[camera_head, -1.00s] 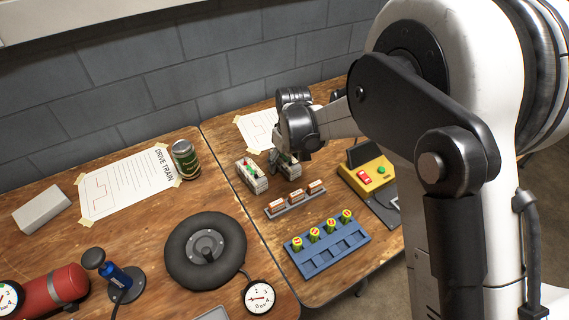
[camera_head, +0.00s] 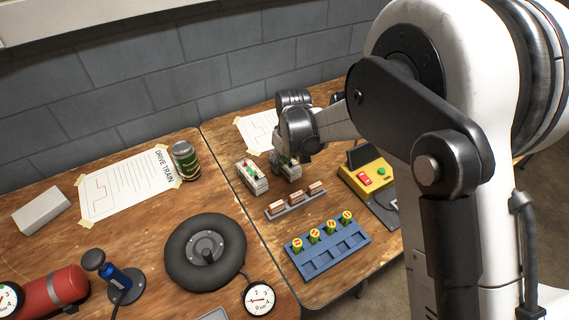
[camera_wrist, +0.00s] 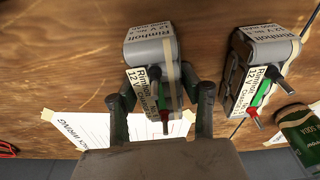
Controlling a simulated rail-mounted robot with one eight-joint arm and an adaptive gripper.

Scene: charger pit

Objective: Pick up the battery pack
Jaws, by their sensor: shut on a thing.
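A grey battery pack with a cream label (camera_wrist: 152,75) sits between the two fingers of my gripper (camera_wrist: 163,108) in the wrist view. The fingers are shut on its sides. In the head view the held pack (camera_head: 289,168) is mostly hidden behind my gripper (camera_head: 287,158), so I cannot tell whether it is clear of the table. A second, similar battery pack (camera_head: 252,177) stands just left of it; it also shows at the right in the wrist view (camera_wrist: 263,72). Both packs have red and dark terminals.
A rack with orange-brown blocks (camera_head: 295,201), a blue tray with several yellow-green cells (camera_head: 328,250) and a yellow box with buttons (camera_head: 368,177) lie in front and right. A green can (camera_head: 186,160), a wheel (camera_head: 206,252) and a taped sheet (camera_head: 127,181) lie left.

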